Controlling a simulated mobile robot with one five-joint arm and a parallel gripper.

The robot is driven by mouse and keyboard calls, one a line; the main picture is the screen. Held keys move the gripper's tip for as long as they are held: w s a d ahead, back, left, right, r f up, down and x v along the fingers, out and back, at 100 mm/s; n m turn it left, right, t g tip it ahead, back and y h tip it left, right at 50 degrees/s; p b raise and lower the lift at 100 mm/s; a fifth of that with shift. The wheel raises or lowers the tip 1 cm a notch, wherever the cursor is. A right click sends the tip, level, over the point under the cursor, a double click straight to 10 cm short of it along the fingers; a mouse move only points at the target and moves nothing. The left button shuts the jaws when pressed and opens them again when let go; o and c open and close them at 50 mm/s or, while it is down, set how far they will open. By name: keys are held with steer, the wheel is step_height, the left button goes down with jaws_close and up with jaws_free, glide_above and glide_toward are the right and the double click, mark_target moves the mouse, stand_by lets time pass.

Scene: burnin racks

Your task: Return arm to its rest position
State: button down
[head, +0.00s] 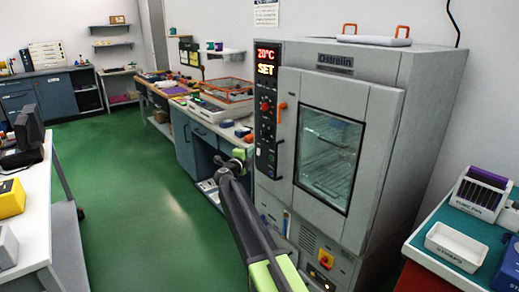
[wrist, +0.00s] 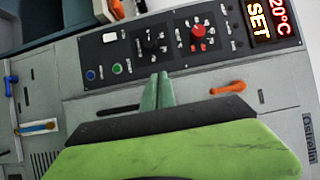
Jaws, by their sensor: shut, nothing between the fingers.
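My arm reaches up from the bottom of the head view, in front of the grey oven (head: 385,105). My gripper (head: 241,154) is at its far end, just left of the oven's control panel (head: 266,115) in the picture. In the wrist view my gripper (wrist: 157,78) has its two green fingers together with nothing between them. They point at the control panel (wrist: 120,58) with its red knob (wrist: 199,31) and buttons. I cannot tell the gap to the panel. The oven door (head: 365,180) is closed, and its display (head: 267,61) reads 20°C SET.
A blue-grey workbench (head: 185,148) runs behind the gripper. A white table (head: 35,215) stands at the left. A teal-topped bench (head: 430,225) with a white tray (head: 456,246) and a rack (head: 482,192) is at the right. The green floor (head: 135,180) between is clear.

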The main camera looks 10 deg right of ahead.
steer(key=s+d+r+n+t+y, duration=0.1)
steer(key=s+d+r+n+t, duration=0.2)
steer(key=s+d, duration=0.35)
steer(key=s+a+f+n+g+y, duration=0.6)
steer(key=s+a+f+n+y, duration=0.3)
steer(key=s+f+n+y, duration=0.65)
steer(key=s+d+f+n+g+h, duration=0.2)
steer(key=s+f+g, duration=0.2)
steer(key=s, duration=0.4)
steer(key=s+d+f+n+g+h, duration=0.2)
steer(key=s+f+g+h, duration=0.15)
steer(key=s, duration=0.45)
steer(key=s+d+f+n+g+h, duration=0.2)
steer(key=s+f+g, duration=0.2)
steer(key=s, duration=0.4)
step_height(320, 180, up, 15)
steer(key=s+p, duration=0.1)
steer(key=p, duration=1.4)
steer(key=shift+s+d+r+g, duration=0.15)
steer(key=shift+d+g, duration=0.1)
steer(key=shift+g, duration=0.2)
